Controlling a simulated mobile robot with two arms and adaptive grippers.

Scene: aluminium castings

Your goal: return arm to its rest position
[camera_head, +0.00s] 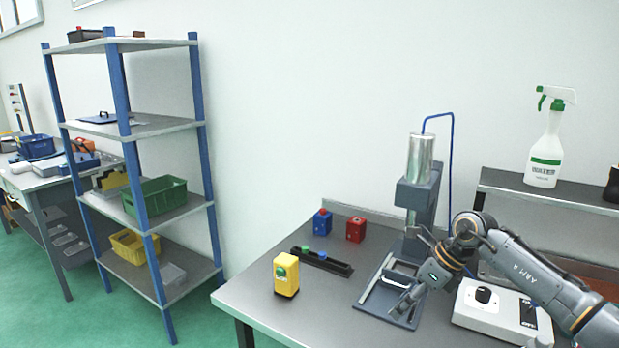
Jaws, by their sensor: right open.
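My right arm (540,275) reaches in from the right over the grey workbench (255,302). My right gripper (400,292) is open at the arm's end, pointing down and left. It is in front of the press (418,190), over the press's base plate, and I see nothing held in it. The gripper hides part of the plate, and I cannot tell whether it touches it. My left gripper is out of view.
A yellow box with a green button (286,274), a black rail (322,262), a blue block (322,222) and a red block (356,229) stand left of the press. A white control box (490,308) sits beneath my arm. A spray bottle (545,150) stands on the raised shelf.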

